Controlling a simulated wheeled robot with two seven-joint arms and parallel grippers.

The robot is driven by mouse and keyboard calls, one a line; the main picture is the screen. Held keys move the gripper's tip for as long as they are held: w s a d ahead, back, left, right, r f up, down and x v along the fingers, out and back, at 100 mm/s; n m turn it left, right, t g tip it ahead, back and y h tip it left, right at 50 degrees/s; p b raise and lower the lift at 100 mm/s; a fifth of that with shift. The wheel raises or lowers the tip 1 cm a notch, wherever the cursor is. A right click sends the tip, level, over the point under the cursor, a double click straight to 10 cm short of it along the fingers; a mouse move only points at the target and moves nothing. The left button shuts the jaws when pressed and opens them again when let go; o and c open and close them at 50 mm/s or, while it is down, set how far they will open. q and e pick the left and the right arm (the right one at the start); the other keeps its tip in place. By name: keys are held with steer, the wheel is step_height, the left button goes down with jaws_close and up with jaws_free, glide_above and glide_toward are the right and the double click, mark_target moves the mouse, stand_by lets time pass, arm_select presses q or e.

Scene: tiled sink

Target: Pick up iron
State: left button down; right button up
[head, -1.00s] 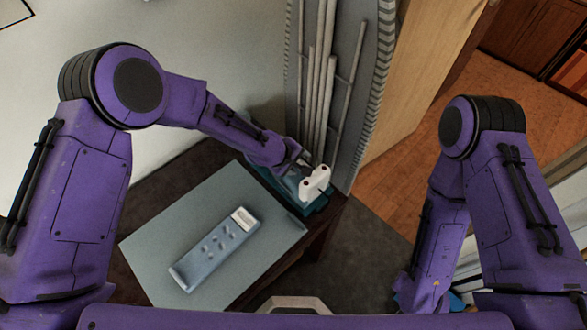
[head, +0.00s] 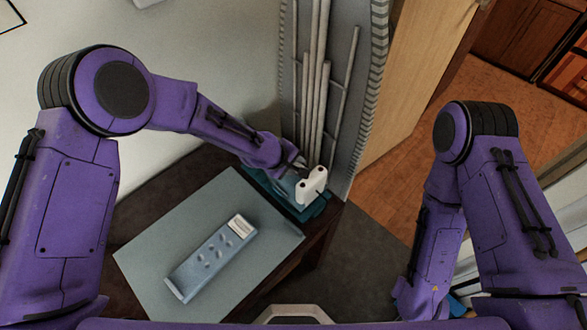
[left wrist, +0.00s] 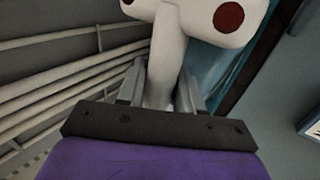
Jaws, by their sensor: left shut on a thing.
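The iron appears to be the white piece with dark red round spots (head: 312,186), at the far right corner of the dark table. My left gripper (head: 299,170) reaches it from the left. In the left wrist view, the two grey fingers (left wrist: 160,88) are shut around the white stem of this piece (left wrist: 200,14), one on each side. A teal part (head: 318,207) lies beneath and around it; I cannot tell whether it belongs to the iron or is a separate thing. The iron's underside is hidden. My right arm hangs at the right, its gripper out of sight.
A grey mat (head: 150,245) with a blue-grey remote-like device (head: 212,258) covers most of the dark table. A tall grey panel with pale rods (head: 345,75) stands right behind the iron. A wooden panel (head: 415,75) is further right. Wooden floor (head: 390,190) is open beyond.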

arm_select(q)
steer(key=s+r+b, duration=0.2)
steer(key=s+r, duration=0.9)
steer(key=s, duration=0.3)
steer(key=shift+r+b, duration=0.3)
steer(key=shift+a, duration=0.1)
